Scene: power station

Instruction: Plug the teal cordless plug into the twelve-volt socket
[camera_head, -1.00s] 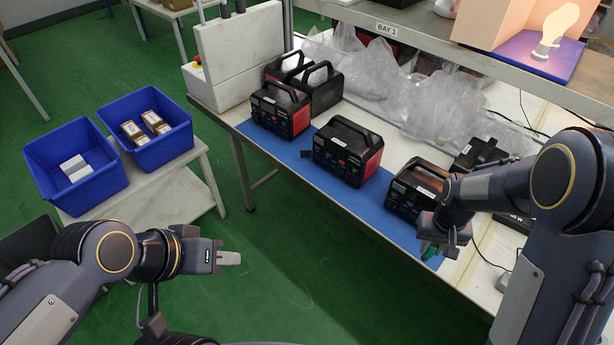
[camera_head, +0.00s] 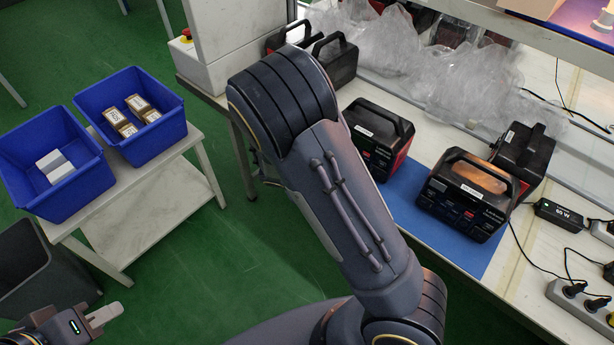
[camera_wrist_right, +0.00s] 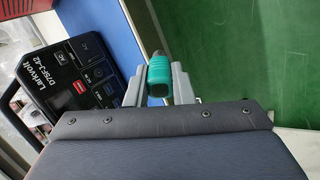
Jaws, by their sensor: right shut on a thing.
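The teal plug (camera_wrist_right: 159,75) is between the fingers of my right gripper (camera_wrist_right: 158,88) in the right wrist view, its rounded end pointing up the picture. Left of it is a black power station (camera_wrist_right: 75,85) with a labelled front panel and a red patch. The plug is apart from the panel's sockets. I cannot tell which is the twelve-volt socket. In the head view the right gripper is hidden; my right arm crosses the middle. A power station (camera_head: 465,203) faces forward on the blue mat. My left gripper (camera_head: 103,318) is at lower left, side-on, away from the bench.
More power stations (camera_head: 377,130) stand along the bench, one (camera_head: 525,153) behind the front one. A power strip (camera_head: 580,303) and a black adapter (camera_head: 558,214) with cords lie at right. Plastic bags line the back. Blue bins (camera_head: 60,200) stand on a cart at left.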

